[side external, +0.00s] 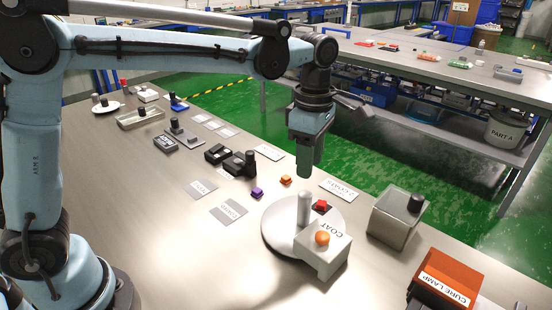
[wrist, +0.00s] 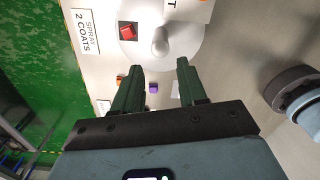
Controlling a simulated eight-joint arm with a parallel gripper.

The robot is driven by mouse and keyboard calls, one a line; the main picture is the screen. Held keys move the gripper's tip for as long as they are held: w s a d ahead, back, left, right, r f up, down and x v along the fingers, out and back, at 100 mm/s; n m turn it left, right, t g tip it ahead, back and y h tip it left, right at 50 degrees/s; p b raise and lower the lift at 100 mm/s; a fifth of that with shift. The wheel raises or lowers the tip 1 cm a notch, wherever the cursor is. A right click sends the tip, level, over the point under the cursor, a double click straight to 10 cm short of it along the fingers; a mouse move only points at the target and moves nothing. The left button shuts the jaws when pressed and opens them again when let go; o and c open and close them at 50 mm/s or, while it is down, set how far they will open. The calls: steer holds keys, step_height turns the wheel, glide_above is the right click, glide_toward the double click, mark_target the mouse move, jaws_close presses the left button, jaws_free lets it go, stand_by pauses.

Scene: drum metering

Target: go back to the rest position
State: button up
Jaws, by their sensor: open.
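My gripper (side external: 307,172) hangs pointing down above the steel table, behind the round white turntable (side external: 274,231) in the side view. In the wrist view its two green fingers (wrist: 160,70) are apart, with nothing held between them. A red block (side external: 321,206) sits on the turntable beside its upright pale post (side external: 304,206); both also show in the wrist view, the red block (wrist: 127,32) at the upper left and the post (wrist: 160,42) beside it. An orange block (side external: 286,180) and a purple block (side external: 257,194) lie on the table near the turntable.
The COAT box (side external: 327,257) with an orange knob stands against the turntable. A grey bin (side external: 392,222) and the orange CURE LAMP box (side external: 447,284) stand to the right. Black devices (side external: 238,164), trays and labels cover the back left. The table's front left is bare.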

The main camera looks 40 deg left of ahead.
steer(key=shift+s+a+r+m, duration=0.1)
steer(key=shift+s+a+m, duration=0.15)
steer(key=shift+m, duration=0.05)
steer(key=s+a+f+m+t, duration=0.2)
steer(key=s+a+m+t, duration=0.5)
steer(key=m, duration=1.3)
steer(key=s+a, duration=0.4)
steer(key=s, duration=0.1)
steer(key=shift+s+a+f+m, duration=0.15)
steer(key=shift+s+f+m, duration=0.15)
steer(key=shift+s+f, duration=0.05)
